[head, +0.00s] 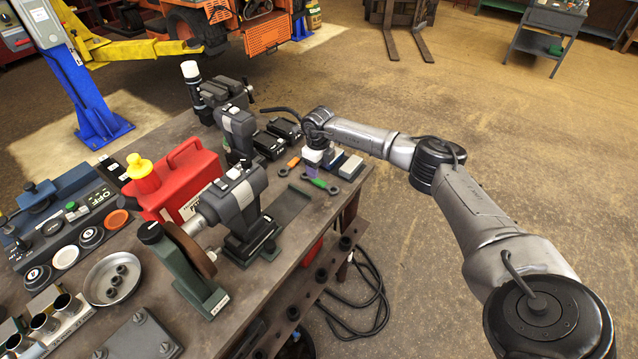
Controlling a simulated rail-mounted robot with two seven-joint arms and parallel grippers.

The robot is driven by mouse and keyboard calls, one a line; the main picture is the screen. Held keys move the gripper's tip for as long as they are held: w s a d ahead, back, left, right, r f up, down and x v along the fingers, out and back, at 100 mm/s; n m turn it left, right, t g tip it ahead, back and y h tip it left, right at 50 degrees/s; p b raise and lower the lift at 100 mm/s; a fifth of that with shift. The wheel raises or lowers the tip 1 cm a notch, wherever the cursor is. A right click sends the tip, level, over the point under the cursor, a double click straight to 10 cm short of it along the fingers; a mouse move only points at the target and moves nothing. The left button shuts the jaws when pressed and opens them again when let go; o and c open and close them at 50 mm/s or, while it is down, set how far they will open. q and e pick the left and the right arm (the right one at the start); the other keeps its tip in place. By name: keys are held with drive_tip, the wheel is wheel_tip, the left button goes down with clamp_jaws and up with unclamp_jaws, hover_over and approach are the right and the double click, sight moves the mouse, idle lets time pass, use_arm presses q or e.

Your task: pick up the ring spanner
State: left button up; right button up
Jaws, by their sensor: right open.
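A ring spanner with a green middle and dark ring ends (319,184) lies on the workbench near its right edge. A second small tool with an orange middle and a dark end (293,162) lies just behind and left of it. My right gripper (311,172) points down over the back end of the green spanner. It is open, and its fingers hide part of the bench there; I cannot tell whether they touch the spanner. My left gripper is not in view.
The workbench (283,287) carries a bench grinder (240,205), a red can (190,178) and a grey dish (112,280). Dark boxes (284,128) and pale blocks (350,166) stand close to my right gripper. Open floor lies to the right.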

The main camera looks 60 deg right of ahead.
sight(319, 181)
drive_tip(key=shift+s+a+f, duration=0.1)
drive_tip(key=shift+s+f, duration=0.05)
drive_tip(key=shift+f, duration=2.5)
drive_tip(key=shift+c, duration=0.4)
clamp_jaws()
drive_tip(key=shift+r, duration=0.15)
wheel_tip(319, 181, up, 4)
drive_tip(key=shift+r, duration=0.1)
drive_tip(key=s+d+r, duration=0.5)
drive_tip(key=s+r, duration=0.1)
drive_tip(key=s, duration=0.4)
drive_tip(key=shift+d+r, duration=0.3)
drive_tip(key=shift+d, duration=0.1)
